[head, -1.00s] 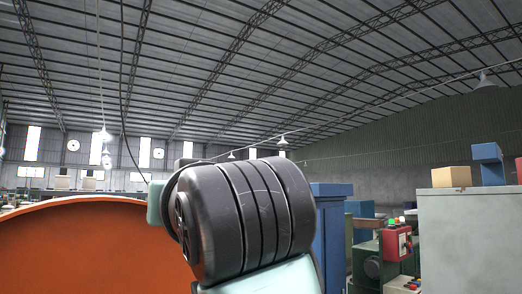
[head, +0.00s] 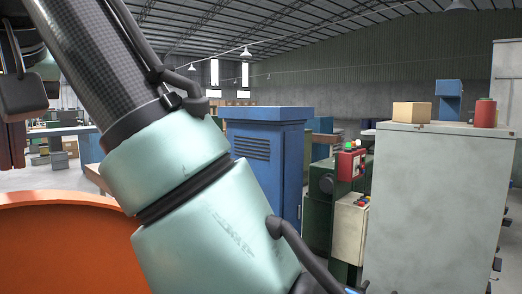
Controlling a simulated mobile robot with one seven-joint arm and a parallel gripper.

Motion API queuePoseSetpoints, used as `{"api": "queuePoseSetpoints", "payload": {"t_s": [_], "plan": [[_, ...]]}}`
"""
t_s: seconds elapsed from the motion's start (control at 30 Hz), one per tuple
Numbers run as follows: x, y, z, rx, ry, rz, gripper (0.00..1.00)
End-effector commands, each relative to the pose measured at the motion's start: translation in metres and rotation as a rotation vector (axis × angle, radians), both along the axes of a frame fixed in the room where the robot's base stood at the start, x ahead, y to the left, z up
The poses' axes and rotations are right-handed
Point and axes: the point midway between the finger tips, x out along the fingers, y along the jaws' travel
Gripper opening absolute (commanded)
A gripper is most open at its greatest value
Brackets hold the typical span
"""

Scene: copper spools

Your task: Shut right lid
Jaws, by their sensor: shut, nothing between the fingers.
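No lid that I can make out shows in the head view, so I cannot tell whether the right lid is open or shut. My arm crosses the left half of the view, with a dark tube and pale green joints, and hides what lies behind it. Dark parts show at the upper left edge, cut off by the frame; I cannot tell what they are. I cannot make out my gripper or its fingers.

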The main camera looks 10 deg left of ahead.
Motion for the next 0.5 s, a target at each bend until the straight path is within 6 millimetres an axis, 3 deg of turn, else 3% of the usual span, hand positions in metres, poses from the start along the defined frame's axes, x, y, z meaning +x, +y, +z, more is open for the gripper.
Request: {"api": "queuePoseSetpoints", "payload": {"t_s": [0.17,0.5], "plan": [[0.013,0.023,-0.027,-0.001,0.002,0.000,0.00],[-0.003,-0.007,-0.030,0.002,-0.002,-0.001,0.00]]}}
